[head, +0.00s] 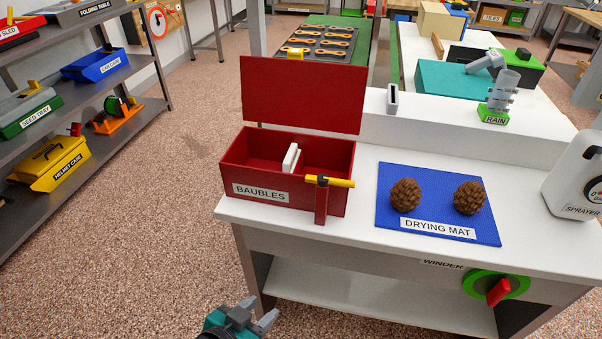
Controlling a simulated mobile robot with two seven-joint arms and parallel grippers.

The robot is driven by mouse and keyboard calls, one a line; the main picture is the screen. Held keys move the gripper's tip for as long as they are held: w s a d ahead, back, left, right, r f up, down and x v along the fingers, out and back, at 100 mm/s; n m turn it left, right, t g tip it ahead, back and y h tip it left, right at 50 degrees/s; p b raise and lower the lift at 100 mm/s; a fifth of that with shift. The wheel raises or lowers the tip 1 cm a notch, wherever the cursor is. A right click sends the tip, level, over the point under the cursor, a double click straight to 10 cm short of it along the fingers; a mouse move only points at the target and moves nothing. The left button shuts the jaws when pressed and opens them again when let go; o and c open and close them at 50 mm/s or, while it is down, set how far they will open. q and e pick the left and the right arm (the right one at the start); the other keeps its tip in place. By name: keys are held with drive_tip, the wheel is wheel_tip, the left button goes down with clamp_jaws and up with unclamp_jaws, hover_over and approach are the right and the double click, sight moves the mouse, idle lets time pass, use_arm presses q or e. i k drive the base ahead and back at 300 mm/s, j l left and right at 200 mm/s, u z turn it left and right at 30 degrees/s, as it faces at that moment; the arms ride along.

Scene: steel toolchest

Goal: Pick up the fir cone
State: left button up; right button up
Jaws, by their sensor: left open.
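Two brown fir cones lie on the blue drying mat (388,219) on the white bench. The left fir cone (405,195) is near the mat's left side. The right fir cone (469,198) is near its right side, and the two are apart. My left gripper (259,311) is at the bottom edge of the head view, in front of the bench and left of the mat. It is open with nothing visible between its fingers, and well away from both cones. My right gripper is not in view.
A red baubles box (334,187) stands left of the mat with its lid raised and a yellow-handled latch (330,181) at its front. A white sprayer (577,180) stands right. A green winder with a red handle (498,291) is on the bench front. Floor at left is clear.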

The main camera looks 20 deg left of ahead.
sight(405, 196)
drive_tip(key=l+u, duration=0.1)
drive_tip(key=u, duration=1.5)
drive_tip(key=k+l+u, duration=0.2)
drive_tip(key=k+l, duration=0.35)
drive_tip(key=l, duration=0.25)
drive_tip(key=k+l, duration=0.1)
drive_tip(key=l, duration=0.2)
drive_tip(key=i, duration=0.1)
